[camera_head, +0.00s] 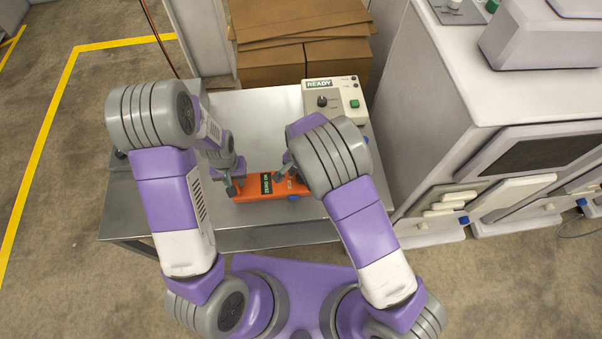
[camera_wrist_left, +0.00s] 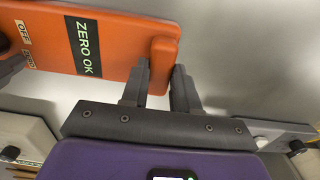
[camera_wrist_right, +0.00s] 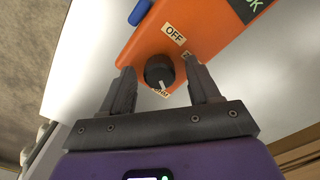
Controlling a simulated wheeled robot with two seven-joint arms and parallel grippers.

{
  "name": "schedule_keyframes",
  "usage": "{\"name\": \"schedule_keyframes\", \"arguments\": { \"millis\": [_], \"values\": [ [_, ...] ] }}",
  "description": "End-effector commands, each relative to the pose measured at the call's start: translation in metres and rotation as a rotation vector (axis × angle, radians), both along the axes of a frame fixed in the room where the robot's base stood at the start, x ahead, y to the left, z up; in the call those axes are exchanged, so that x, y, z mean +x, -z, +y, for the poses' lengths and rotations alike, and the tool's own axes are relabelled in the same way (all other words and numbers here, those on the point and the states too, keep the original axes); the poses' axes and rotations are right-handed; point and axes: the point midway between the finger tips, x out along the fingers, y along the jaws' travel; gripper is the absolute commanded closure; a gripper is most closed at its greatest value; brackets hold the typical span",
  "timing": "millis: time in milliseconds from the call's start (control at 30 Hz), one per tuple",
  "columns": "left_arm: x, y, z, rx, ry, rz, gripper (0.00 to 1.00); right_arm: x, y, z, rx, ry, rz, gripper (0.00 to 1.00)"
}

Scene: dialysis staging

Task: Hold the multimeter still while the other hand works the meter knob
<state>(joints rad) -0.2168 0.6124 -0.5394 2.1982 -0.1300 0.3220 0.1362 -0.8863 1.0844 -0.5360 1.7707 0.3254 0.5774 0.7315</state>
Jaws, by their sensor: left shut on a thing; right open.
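The orange multimeter (camera_head: 250,191) lies on the steel table, its dark display showing green text. In the left wrist view the display (camera_wrist_left: 83,45) reads "ZERO OK". My left gripper (camera_head: 236,186) is shut on the multimeter's end; in its wrist view the fingers (camera_wrist_left: 161,80) straddle the orange edge. My right gripper (camera_wrist_right: 162,72) is open around the black meter knob (camera_wrist_right: 159,70), one finger on each side; a gap shows beside the knob. The knob's white pointer aims down and right in that view. An "OFF" label (camera_wrist_right: 174,33) sits above it. My right arm hides the multimeter's right end in the head view.
A console (camera_head: 340,93) with a "READY" sign, a dark knob and a green button stands at the table's back right. Cardboard (camera_head: 300,60) is stacked behind the table. A large white machine (camera_head: 440,100) flanks the right side. The steel table (camera_head: 260,115) has bare room behind the multimeter.

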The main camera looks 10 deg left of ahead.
Motion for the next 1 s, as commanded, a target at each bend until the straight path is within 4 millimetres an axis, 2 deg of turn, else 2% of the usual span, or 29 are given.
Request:
{"name": "schedule_keyframes", "arguments": {
  "millis": [167,267,700,833,1000],
  "values": [
    [0.000,0.000,0.000,0.000,0.001,0.001,1.00,0.000,-0.002,0.000,0.000,-0.001,0.000,0.39],
    [0.000,0.000,0.000,0.000,0.001,0.001,1.00,0.000,-0.011,0.000,0.001,-0.002,-0.003,0.39],
    [0.000,0.000,0.000,0.000,0.001,0.001,1.00,0.001,-0.098,0.001,0.004,-0.002,-0.004,0.39],
    [0.000,0.000,0.000,0.000,0.001,0.001,1.00,0.000,-0.113,0.000,0.002,0.000,-0.001,0.39],
    [0.000,0.000,0.000,0.000,0.001,0.001,1.00,0.000,-0.120,0.000,0.000,0.000,-0.001,0.39]
  ]
}}
